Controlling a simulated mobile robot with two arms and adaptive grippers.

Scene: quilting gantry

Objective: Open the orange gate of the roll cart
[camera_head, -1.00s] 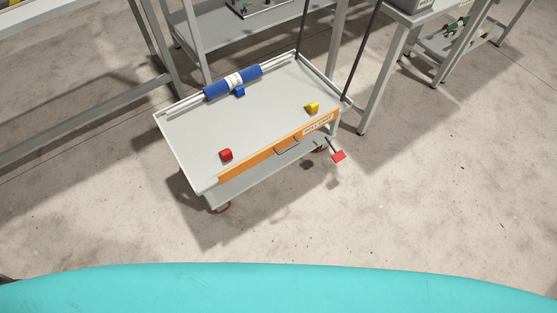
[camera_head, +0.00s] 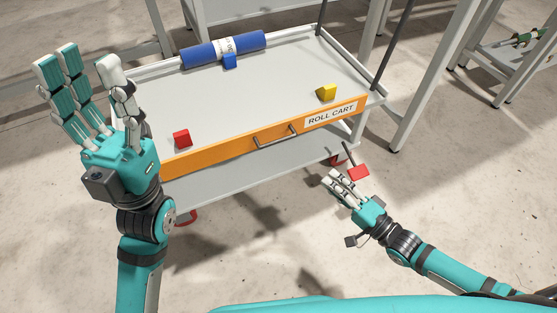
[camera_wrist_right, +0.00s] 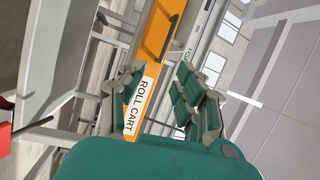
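The orange gate (camera_head: 225,148) stands along the near edge of the roll cart (camera_head: 255,95). It looks upright and closed, with a grey bar handle (camera_head: 275,136) at its middle and a "ROLL CART" label near its right end. My left gripper (camera_head: 85,66) is open and empty, fingers up, beside the cart's left end. My right gripper (camera_head: 335,184) is below and in front of the gate's right part, apart from it. In the right wrist view its fingers (camera_wrist_right: 153,95) are spread, with the gate (camera_wrist_right: 155,38) and handle (camera_wrist_right: 169,37) seen beyond the gap.
On the cart top are a blue roll (camera_head: 200,53) on a rail, a blue block (camera_head: 230,62), a red block (camera_head: 182,138) and a yellow block (camera_head: 327,92). A red pedal (camera_head: 358,172) sticks out beside my right gripper. Floor in front is mostly clear.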

